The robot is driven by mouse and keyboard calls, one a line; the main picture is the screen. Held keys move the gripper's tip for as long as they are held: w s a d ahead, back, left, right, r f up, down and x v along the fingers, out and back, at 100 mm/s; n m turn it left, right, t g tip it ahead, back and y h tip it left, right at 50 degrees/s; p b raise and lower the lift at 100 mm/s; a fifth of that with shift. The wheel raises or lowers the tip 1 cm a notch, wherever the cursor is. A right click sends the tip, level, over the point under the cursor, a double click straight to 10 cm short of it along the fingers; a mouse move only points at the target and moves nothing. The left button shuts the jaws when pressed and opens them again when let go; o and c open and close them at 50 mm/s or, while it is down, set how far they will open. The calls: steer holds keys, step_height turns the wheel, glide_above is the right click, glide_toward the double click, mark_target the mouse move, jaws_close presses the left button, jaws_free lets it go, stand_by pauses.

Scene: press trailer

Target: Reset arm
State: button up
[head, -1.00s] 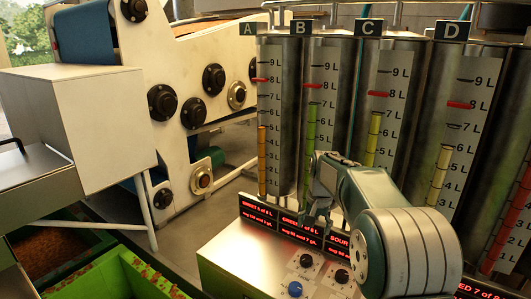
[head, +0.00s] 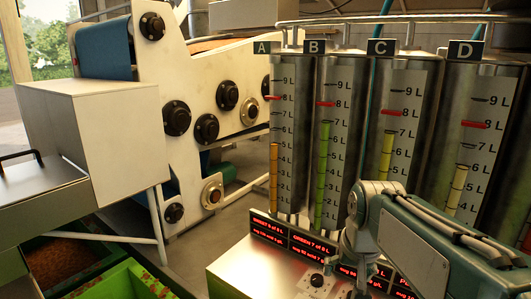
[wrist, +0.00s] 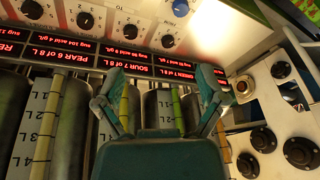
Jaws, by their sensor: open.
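My gripper (wrist: 160,76) is open and empty in the wrist view, its two green fingers spread apart. The wrist view shows the scene upside down, with the tanks behind the fingers and the control panel beyond. In the head view my arm reaches in from the lower right, over the control panel (head: 245,268). Its end hides part of the panel and of the red readouts. The blue dial (wrist: 181,8) and several black dials show in the wrist view. No object is between the fingers.
Steel tanks marked A (head: 262,47), B (head: 313,46), C (head: 382,47) and D (head: 467,49) stand behind my arm, with level gauges. A white press (head: 185,60) is at left. A green bin (head: 125,282) is at lower left. Bare floor shows between press and panel.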

steer(key=s+f+n+t, duration=0.2)
steer(key=s+f, duration=0.1)
steer(key=s, duration=1.2)
steer(key=shift+f, duration=0.4)
